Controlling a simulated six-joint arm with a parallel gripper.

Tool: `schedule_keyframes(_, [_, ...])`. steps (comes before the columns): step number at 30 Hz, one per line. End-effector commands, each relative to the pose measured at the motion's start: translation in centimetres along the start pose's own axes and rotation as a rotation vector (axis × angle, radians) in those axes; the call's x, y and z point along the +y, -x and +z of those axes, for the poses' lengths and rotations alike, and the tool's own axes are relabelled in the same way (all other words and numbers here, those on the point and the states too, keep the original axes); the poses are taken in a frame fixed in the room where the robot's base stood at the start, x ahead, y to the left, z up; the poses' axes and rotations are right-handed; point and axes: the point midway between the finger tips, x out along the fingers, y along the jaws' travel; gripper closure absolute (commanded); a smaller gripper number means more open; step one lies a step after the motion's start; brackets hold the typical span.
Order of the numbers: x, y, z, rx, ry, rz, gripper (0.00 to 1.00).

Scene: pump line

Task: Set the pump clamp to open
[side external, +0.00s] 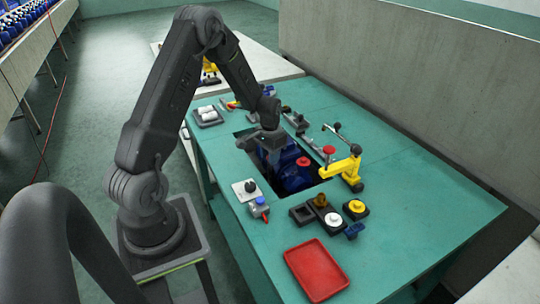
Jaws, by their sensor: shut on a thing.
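The blue pump (295,176) sits in a dark rectangular opening in the green table, with a red cap (304,161) on top. A yellow clamp-like fixture (347,168) stands at the right edge of the opening, with a thin lever raised beside it. I cannot tell for sure that this is the pump clamp, or its setting. My gripper (266,145) points down over the left rear of the opening, close above the blue pump. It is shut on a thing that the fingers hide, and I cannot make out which. The gripper is apart from the yellow fixture.
A red tray (317,271) lies at the table front. Several black holders with small parts (333,219) stand behind it. A white plate with a black knob (247,189) and a blue-tipped valve (260,208) are left of the opening. The table's right side (430,210) is clear.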

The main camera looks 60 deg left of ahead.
Motion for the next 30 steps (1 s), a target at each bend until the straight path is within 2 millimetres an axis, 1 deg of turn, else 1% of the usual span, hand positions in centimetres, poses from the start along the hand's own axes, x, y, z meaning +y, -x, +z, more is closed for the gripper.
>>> schedule_keyframes(3, [-0.1, 0.0, 0.3, 0.000, 0.001, 0.000, 1.00])
schedule_keyframes(9, [-0.8, 0.1, 2.8, -0.001, 0.002, 0.000, 1.00])
schedule_keyframes(11, [-0.9, 0.1, 3.2, 0.000, 0.001, 0.000, 1.00])
schedule_keyframes(20, [-1.0, 0.0, 3.5, -0.007, 0.000, 0.001, 1.00])
schedule_keyframes(21, [-1.0, 0.0, 3.6, -0.007, 0.000, 0.001, 0.68])
schedule_keyframes(28, [-0.9, 0.0, 3.4, -0.003, 0.000, 0.000, 0.46])
schedule_keyframes(30, [-0.9, 0.0, 3.4, -0.003, 0.000, 0.000, 0.46])
